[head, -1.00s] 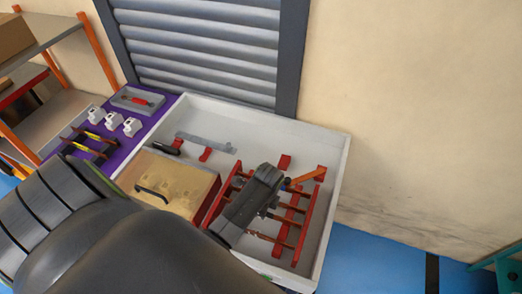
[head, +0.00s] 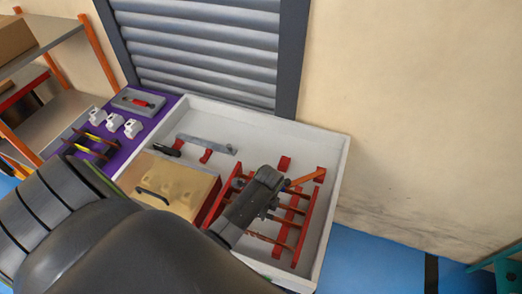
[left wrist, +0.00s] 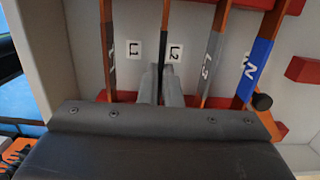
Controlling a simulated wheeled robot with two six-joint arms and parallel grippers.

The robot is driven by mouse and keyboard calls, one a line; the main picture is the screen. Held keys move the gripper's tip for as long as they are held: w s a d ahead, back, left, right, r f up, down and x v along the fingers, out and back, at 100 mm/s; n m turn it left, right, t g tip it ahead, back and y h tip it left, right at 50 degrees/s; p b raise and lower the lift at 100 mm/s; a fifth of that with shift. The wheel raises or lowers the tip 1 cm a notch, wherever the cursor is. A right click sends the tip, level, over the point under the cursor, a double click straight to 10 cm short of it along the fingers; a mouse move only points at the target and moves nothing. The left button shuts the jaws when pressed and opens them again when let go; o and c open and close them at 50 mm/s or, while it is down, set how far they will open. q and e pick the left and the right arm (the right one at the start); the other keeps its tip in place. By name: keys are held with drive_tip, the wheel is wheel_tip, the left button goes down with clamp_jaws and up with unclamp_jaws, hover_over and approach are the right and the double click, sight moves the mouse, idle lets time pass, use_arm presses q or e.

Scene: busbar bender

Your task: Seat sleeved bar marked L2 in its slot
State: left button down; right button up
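The red rack (head: 306,227) holds several copper bars at the right of the white-walled tray. My left gripper (left wrist: 161,82) is over this rack, and its arm also shows in the head view. Its two grey fingers stand close against both sides of a dark-sleeved copper bar (left wrist: 165,18), beside the white L2 label (left wrist: 174,53). This bar's own marking is not readable. Bar L1 (left wrist: 110,55) is to its left; bar L3 (left wrist: 211,60) and blue-sleeved bar N (left wrist: 254,70) are to its right. The gripper body hides the near bar ends. My right gripper is not in view.
A wooden-topped box with a handle (head: 176,185) stands left of the rack. A grey strip (head: 207,144) rests on red supports behind it. A purple mat (head: 128,150) with white blocks and a small grey tray lies further left. The tray's back wall is near the shutter.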

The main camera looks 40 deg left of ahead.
use_arm(q)
drive_tip(key=shift+p, duration=0.35)
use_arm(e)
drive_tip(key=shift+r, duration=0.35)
use_arm(q)
drive_tip(key=shift+f+b, duration=0.45)
drive_tip(key=shift+f, duration=0.95)
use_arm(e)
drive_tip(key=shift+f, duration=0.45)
use_arm(q)
drive_tip(key=c, duration=1.5)
unclamp_jaws()
drive_tip(key=shift+c, duration=0.2)
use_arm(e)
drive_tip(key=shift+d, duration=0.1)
